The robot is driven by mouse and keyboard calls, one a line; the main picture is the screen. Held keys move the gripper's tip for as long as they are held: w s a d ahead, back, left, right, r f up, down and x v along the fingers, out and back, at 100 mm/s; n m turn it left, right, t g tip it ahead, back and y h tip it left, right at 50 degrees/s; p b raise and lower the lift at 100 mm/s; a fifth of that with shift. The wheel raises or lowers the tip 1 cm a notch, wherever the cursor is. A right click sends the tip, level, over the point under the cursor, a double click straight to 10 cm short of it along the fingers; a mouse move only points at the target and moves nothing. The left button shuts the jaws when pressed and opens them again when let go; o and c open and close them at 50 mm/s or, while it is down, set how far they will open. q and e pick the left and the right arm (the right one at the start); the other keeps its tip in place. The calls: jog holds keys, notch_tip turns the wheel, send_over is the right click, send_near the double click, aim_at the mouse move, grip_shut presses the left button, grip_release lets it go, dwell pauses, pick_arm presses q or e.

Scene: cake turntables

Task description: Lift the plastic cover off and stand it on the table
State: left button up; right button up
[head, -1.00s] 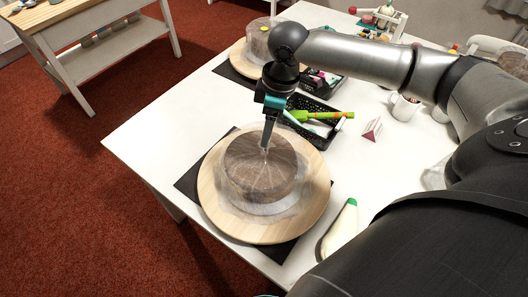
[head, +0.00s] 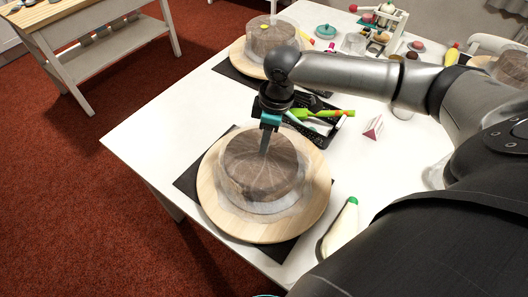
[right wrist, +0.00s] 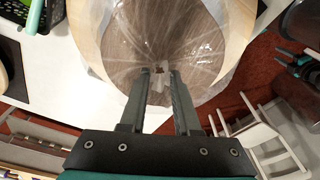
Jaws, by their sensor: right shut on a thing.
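The clear plastic cover (head: 226,190) stands over a brown cake (head: 255,180) on a round wooden turntable (head: 208,190). The cover's outline is faint, and I cannot tell whether its rim touches the board. My right gripper (head: 264,153) points down at the top centre of the cover. In the right wrist view its fingertips (right wrist: 160,80) are close about a small piece at the cover's top centre, shut on the cover. The cake shows through the plastic below them.
A black tray (head: 325,128) with green-handled tools lies behind the turntable. A second turntable with a cake (head: 270,35) stands at the back. A green-tipped piping bag (head: 340,228) lies at front right. The white table (head: 150,130) is clear on the left.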

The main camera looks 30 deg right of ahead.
grip_shut()
dwell(0.8)
